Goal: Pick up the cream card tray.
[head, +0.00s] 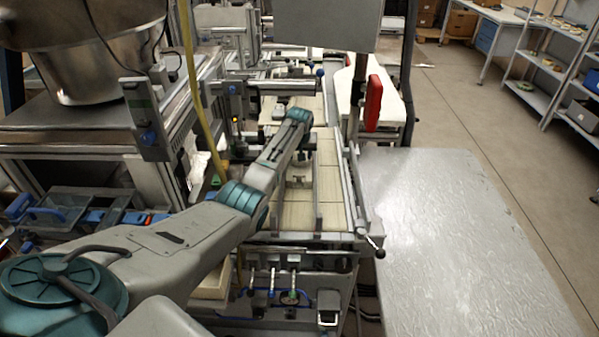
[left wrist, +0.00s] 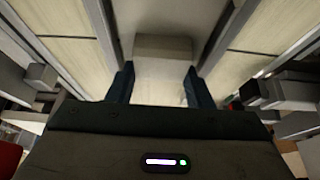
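My left gripper (left wrist: 158,84) is open in the left wrist view, with its two dark fingers apart. A pale cream, box-like piece (left wrist: 163,48) shows just beyond and between the fingertips; it may be the cream card tray, but I cannot tell for sure. No contact with the fingers is clear. In the head view my left arm reaches over the cream-panelled bed of the machine, and its wrist hides part of that area. A small pale piece (head: 298,172) sits between the rails below the wrist. My right gripper is not in view.
Metal rails (head: 318,190) run along the cream bed (head: 330,180). A bare grey table (head: 465,245) stands at the right. A red handle (head: 373,102) stands upright beside the bed. A yellow hose (head: 192,85) hangs left of my arm. A metal bowl (head: 105,60) stands at upper left.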

